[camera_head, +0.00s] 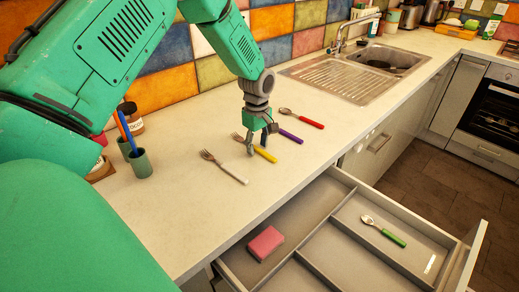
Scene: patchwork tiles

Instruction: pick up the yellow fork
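The yellow fork (266,155) lies on the white counter, with its handle toward the front and its tines (238,137) toward the back left. My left gripper (263,149) points down directly over the yellow fork. Its fingers are apart, and their tips are close to the fork's neck and handle. I cannot tell whether they touch it. My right gripper is not in view.
A white-handled fork (225,167) lies left of the yellow one. A purple-handled utensil (291,137) and a red-handled spoon (302,118) lie to the right. The open drawer (312,230) below holds a pink sponge (265,243) and a green-handled spoon (385,232).

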